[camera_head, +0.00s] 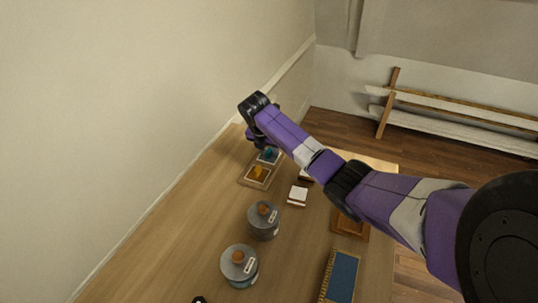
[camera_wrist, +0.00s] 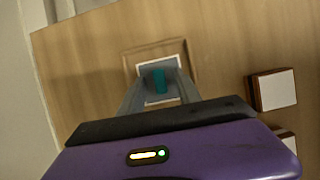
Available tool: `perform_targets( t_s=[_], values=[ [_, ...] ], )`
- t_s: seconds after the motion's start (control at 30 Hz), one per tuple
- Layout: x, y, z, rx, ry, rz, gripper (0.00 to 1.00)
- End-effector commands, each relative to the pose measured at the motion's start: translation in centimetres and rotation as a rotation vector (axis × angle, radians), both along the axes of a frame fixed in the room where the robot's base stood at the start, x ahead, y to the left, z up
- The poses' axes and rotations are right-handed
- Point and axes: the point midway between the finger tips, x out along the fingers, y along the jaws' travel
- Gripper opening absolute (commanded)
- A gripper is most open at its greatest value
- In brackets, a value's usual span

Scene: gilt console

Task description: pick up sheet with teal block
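The sheet with the teal block (camera_head: 268,155) lies at the far end of a wooden tray (camera_head: 243,182), on the table near the wall. In the wrist view its teal block (camera_wrist: 159,81) stands between or just below the two grey fingers of my gripper (camera_wrist: 159,78), with the white-edged sheet (camera_wrist: 150,60) around it. The fingers look apart, with space on both sides of the block. I cannot tell how high the tips are above the sheet. In the head view my arm reaches over the tray's far end, and its fingers are mostly hidden.
A sheet with a yellow-orange block (camera_head: 258,173) lies beside it in the tray. White-topped dark blocks (camera_head: 297,195) (camera_wrist: 273,90) stand to the right. Two grey lidded pots (camera_head: 263,222) (camera_head: 239,268) and a blue notebook (camera_head: 341,278) are nearer. The wall (camera_head: 150,110) borders the table's left side.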

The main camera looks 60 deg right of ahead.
Motion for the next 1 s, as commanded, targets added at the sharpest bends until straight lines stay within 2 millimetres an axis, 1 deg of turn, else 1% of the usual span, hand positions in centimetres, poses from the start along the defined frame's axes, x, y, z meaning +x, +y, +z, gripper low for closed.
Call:
perform_targets(
  t_s=[0.1, 0.27, 0.3, 0.63, 0.77, 0.87, 1.0],
  values=[
    [0.0, 0.0, 0.0, 0.000, 0.000, 0.000, 0.40],
    [0.0, 0.0, 0.0, 0.000, 0.000, 0.000, 0.09],
    [0.0, 0.0, 0.0, 0.000, 0.000, 0.000, 0.01],
    [0.0, 0.0, 0.1, 0.000, 0.000, 0.000, 0.00],
    [0.0, 0.0, 0.4, 0.000, 0.000, 0.000, 0.00],
    [0.1, 0.0, 1.1, -0.002, -0.002, 0.001, 0.00],
    [0.1, 0.0, 2.9, -0.003, -0.003, 0.001, 0.00]
  ],
)
